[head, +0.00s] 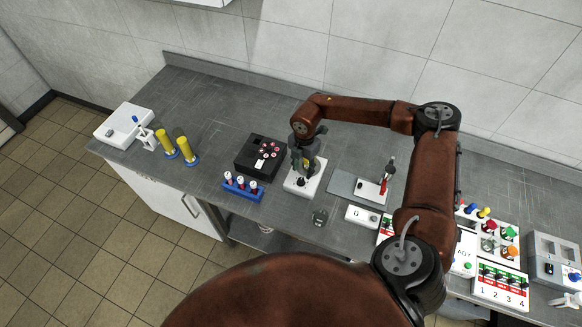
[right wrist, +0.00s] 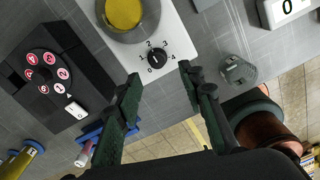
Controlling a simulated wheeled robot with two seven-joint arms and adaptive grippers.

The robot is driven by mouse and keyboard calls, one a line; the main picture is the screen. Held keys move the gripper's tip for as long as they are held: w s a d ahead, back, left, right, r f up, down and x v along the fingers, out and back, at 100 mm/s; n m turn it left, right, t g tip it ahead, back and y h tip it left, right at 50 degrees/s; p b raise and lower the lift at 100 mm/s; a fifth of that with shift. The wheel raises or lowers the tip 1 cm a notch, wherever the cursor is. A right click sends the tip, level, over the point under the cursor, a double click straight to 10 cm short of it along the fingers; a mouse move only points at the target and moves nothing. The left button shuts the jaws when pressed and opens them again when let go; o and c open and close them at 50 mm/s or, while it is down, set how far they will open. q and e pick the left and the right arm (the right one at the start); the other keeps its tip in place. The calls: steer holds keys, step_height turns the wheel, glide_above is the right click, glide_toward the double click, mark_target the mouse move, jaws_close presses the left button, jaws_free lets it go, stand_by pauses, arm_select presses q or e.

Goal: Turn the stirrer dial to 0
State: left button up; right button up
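The stirrer is a white unit (head: 306,188) on the bench, with a round yellow-topped part on it, also seen in the right wrist view (right wrist: 124,12). Its black dial (right wrist: 158,60) is on the white face, ringed by the numbers 0 to 4. I cannot tell for sure which number the dial's mark points at. My right gripper (right wrist: 160,73) is open and empty, its two green fingers apart, just short of the dial in the right wrist view. In the head view the right gripper (head: 304,161) hangs over the stirrer and partly hides it. My left gripper is not in view.
A black carousel unit (head: 251,165) stands left of the stirrer, with a blue tube rack (head: 242,193) in front of it. A small grey object (head: 319,217) and a white box showing 0 (head: 360,216) are to the front right. Two yellow cylinders (head: 176,148) stand farther left.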

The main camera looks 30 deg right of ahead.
mark_target(301, 180)
steer(key=shift+w+d+f, duration=0.1)
steer(key=shift+w+f, duration=0.1)
steer(key=shift+w, duration=0.2)
steer(key=shift+d+f, duration=0.15)
steer(key=shift+f, duration=0.2)
steer(key=f, duration=0.2)
steer(key=s+f+p, duration=0.1)
steer(key=shift+a+f, duration=0.1)
steer(key=shift+a, duration=0.15)
steer(key=shift+w+a+f, duration=0.1)
steer(key=shift+w+f, duration=0.15)
steer(key=shift+f, duration=0.4)
steer(key=shift+w+a+f, duration=0.1)
steer(key=shift+w+f, duration=0.1)
steer(key=shift+f, duration=0.4)
steer(key=shift+d+f, duration=0.15)
steer(key=shift+f, duration=0.15)
steer(key=shift+s, duration=0.2)
steer(key=shift+w, duration=0.1)
steer(key=shift+c, duration=0.2)
steer(key=shift+f, duration=0.1)
steer(key=c, duration=0.8)
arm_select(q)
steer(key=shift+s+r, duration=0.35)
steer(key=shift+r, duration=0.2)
arm_select(e)
jaws_close()
